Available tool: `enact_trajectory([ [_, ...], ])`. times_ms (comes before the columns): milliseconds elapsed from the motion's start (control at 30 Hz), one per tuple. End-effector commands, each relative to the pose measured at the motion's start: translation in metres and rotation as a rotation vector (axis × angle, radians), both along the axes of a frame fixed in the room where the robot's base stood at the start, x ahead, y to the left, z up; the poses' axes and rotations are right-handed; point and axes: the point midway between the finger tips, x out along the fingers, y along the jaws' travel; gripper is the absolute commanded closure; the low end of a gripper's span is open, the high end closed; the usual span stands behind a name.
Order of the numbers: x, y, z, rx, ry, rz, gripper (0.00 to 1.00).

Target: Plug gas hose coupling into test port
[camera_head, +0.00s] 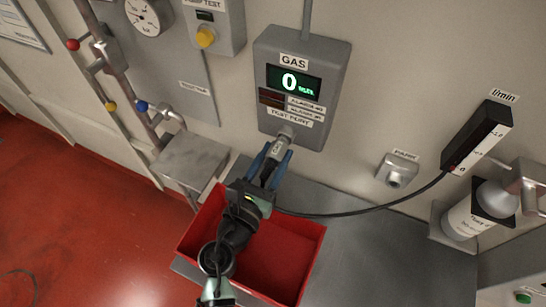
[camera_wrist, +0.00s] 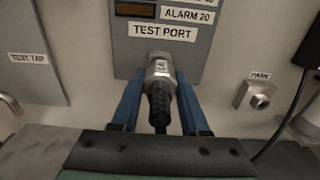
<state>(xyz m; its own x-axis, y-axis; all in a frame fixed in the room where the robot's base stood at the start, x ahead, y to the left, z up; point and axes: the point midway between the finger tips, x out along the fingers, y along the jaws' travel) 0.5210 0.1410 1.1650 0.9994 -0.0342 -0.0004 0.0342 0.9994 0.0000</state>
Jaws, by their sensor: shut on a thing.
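The grey gas unit (camera_head: 337,68) hangs on the wall, with a lit display (camera_head: 293,82) reading 0 and a "TEST PORT" label. The metal hose coupling (camera_head: 281,143) is held between the blue fingers of my gripper (camera_head: 275,155), right below that label. In the wrist view the coupling (camera_wrist: 160,70) points at the panel (camera_wrist: 199,70), its black ribbed hose end toward me between the fingers (camera_wrist: 159,105). The coupling's front end meets or nearly meets the port; the port itself is hidden behind it, so I cannot tell whether it is seated.
A metal park socket (camera_head: 396,176) on the wall to the right looks empty. A black hose (camera_head: 370,208) runs right to the black flow meter (camera_head: 478,136). A red tray (camera_head: 317,251) lies under my arm on the grey bench (camera_head: 390,262). Pipes and valves (camera_head: 108,52) stand left.

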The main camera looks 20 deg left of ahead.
Motion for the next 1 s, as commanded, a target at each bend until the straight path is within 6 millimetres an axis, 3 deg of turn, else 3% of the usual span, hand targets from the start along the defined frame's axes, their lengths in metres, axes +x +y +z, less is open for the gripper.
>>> enact_trajectory([
  [267, 0.008, 0.0, 0.002, 0.001, -0.003, 0.0, 1.0],
  [300, 0.008, 0.0, 0.002, 0.001, -0.003, 0.0, 0.54],
  [500, 0.007, 0.0, 0.001, 0.0, -0.002, 0.0, 0.2],
  [833, 0.004, 0.0, -0.001, 0.0, 0.001, 0.0, 0.2],
  [1000, -0.016, 0.001, -0.003, 0.0, 0.002, 0.002, 0.2],
])
